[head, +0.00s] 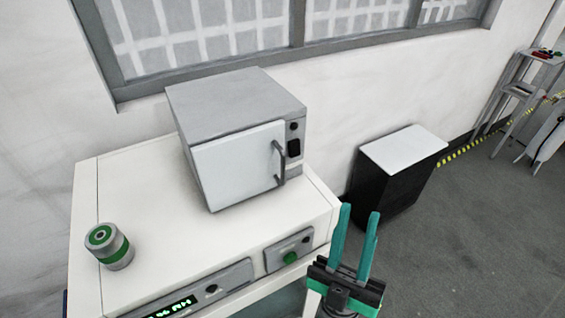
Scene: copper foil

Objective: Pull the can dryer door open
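The can dryer is a grey box (235,95) on top of a white cabinet, below the window. Its white door (235,165) faces the front and looks shut. A dark vertical bar handle (279,163) sits at the door's right edge. My gripper (358,212) has two teal fingers pointing up, with a gap between them. It is at the lower right, apart from the handle and to the right of the cabinet in the picture. Nothing shows between the fingers.
A silver and green can (110,247) stands on the white cabinet (165,265) at left. The cabinet front has a green knob and a lit display. A black bin with a white top (405,148) stands on the floor behind my gripper. Open floor (480,235) lies at right.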

